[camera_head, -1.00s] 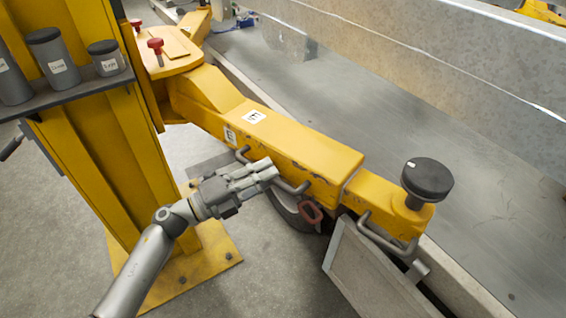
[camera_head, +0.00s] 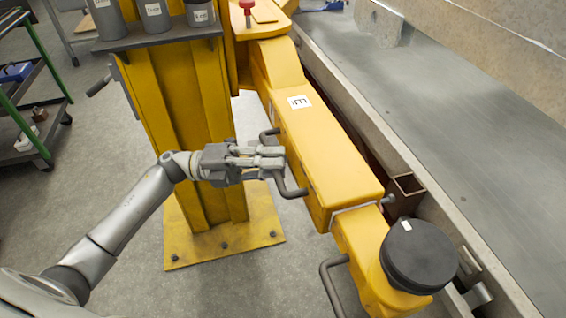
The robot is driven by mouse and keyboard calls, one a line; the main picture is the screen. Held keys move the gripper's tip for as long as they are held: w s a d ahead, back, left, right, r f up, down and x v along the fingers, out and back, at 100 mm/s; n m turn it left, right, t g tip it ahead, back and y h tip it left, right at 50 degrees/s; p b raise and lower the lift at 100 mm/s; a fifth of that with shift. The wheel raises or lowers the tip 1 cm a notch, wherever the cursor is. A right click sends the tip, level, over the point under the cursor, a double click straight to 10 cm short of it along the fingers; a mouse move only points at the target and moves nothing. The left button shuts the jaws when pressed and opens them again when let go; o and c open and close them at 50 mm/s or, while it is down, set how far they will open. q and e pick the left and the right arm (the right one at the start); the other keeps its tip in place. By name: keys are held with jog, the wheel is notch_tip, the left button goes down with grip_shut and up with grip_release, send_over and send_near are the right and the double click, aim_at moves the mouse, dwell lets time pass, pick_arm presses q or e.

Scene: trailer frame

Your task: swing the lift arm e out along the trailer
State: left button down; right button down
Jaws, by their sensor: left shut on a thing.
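The lift arm e (camera_head: 318,150) is a long yellow boxed beam with a label marked E on top. It runs from the pivot at the post toward the lower right, roughly along the trailer's side rail (camera_head: 345,107). A round black pad (camera_head: 419,256) sits on its outer end. My left gripper (camera_head: 272,161) is shut on the dark bar handle (camera_head: 292,189) on the arm's near side; the fingers hide part of the handle. A second bar handle (camera_head: 329,286) sits nearer the pad. My right gripper is not in view.
The yellow post (camera_head: 185,125) stands on a bolted floor plate (camera_head: 182,246), left of the arm. A shelf (camera_head: 160,40) on it holds several grey cylinders. A brown square bracket (camera_head: 404,190) juts from the rail close to the arm. Floor at the lower middle is clear.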

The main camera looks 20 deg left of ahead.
pick_arm(q)
jog(key=shift+s+a, duration=0.1)
jog(key=shift+a, duration=0.1)
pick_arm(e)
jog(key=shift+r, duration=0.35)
pick_arm(q)
jog(key=c, duration=1.5)
grip_release()
jog(key=shift+o, duration=0.2)
jog(key=v, duration=1.2)
